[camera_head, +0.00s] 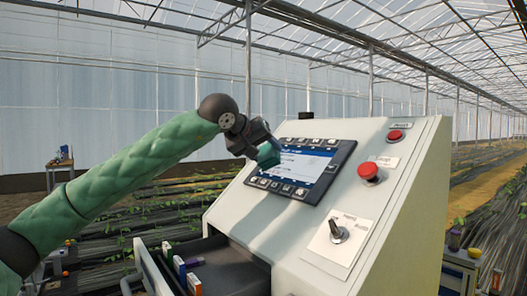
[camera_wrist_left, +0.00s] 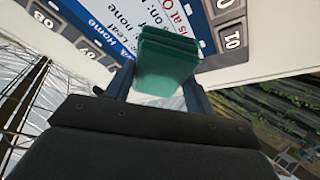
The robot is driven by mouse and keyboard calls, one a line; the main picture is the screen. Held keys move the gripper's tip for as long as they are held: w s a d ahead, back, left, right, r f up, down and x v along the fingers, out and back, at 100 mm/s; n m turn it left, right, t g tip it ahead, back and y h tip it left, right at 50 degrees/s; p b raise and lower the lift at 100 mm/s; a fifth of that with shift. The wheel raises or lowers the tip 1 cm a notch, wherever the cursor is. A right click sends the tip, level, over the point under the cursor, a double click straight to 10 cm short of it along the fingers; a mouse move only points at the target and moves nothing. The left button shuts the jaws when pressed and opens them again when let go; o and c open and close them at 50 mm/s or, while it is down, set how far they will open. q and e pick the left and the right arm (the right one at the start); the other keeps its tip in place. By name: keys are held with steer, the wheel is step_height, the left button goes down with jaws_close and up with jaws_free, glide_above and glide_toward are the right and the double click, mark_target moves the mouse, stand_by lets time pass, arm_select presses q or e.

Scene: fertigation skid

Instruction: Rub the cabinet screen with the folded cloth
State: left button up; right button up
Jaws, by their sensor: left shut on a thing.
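The cabinet screen (camera_head: 301,166) is a dark-framed panel with a lit white and blue display and a row of buttons, set in the sloped face of the pale cabinet (camera_head: 389,228). My left gripper (camera_head: 262,150) is at the screen's left part, shut on the folded green cloth (camera_head: 268,155). In the left wrist view the cloth (camera_wrist_left: 164,62) is held between the two fingers and covers part of the screen's text (camera_wrist_left: 125,35). I cannot tell whether the cloth touches the glass. My right gripper is not in view.
Two red push buttons (camera_head: 368,171) and a rotary switch (camera_head: 338,232) are on the cabinet face, right of the screen. An open drawer (camera_head: 222,266) with several small coloured items juts out below. Plant rows (camera_head: 175,205) lie behind.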

arm_select(q)
steer(key=shift+w+d+f, duration=0.1)
steer(key=shift+d+f, duration=0.05)
steer(key=shift+f, duration=0.1)
stand_by(0.3)
